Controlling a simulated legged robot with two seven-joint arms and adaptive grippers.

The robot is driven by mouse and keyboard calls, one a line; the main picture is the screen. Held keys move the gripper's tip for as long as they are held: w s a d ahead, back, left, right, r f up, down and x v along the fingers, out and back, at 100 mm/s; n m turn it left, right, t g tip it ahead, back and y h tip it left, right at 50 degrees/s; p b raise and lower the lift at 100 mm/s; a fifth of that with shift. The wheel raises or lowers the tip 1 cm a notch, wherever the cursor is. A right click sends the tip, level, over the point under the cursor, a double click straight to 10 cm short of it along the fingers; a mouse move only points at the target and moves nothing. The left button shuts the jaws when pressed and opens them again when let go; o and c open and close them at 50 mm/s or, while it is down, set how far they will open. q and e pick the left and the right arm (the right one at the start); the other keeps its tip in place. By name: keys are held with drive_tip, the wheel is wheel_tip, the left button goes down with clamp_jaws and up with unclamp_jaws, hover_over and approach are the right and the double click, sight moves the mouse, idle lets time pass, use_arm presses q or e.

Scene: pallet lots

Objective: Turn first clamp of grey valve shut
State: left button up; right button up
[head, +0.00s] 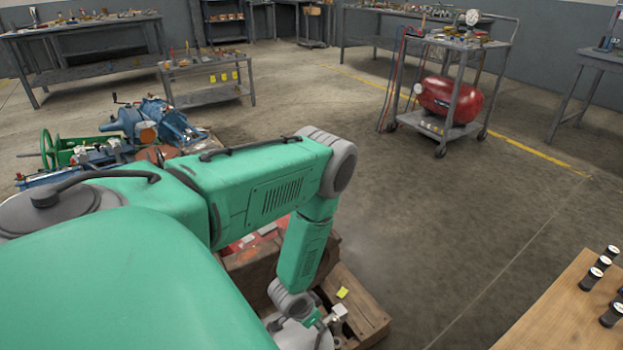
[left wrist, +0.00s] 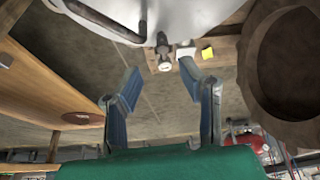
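The pale grey rounded body, apparently the grey valve (left wrist: 205,18), fills the top of the left wrist view, with a dark bent bar across it. A small clamp-like fitting (left wrist: 164,56) sticks out from its edge. My left gripper (left wrist: 160,68) is open, its two blue-padded fingers apart on either side of that fitting, which shows between and just beyond the tips. I cannot tell whether they touch it. In the head view part of the grey body (head: 292,340) shows at the bottom edge below my wrist; my left fingers are not clear there. My right gripper is in neither view.
A wooden pallet (head: 362,312) with a yellow tag (head: 342,293) lies under the grey body. A rusty round opening (left wrist: 300,62) is close on the right in the wrist view. A wooden table (head: 550,310) stands at right. Open floor lies beyond.

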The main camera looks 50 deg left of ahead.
use_arm(q)
drive_tip(key=shift+v, duration=2.4)
drive_tip(key=s+d+r+g+p, duration=0.2)
drive_tip(key=s+d+r+p, duration=0.2)
drive_tip(key=r, duration=0.6)
drive_tip(key=s+d+r+m+g+p, duration=0.1)
drive_tip(key=s+d+r+p, duration=0.2)
drive_tip(key=s+d+r, duration=0.5)
drive_tip(key=shift+s+d+r+g+p, duration=0.4)
drive_tip(key=shift+d+r, duration=0.45)
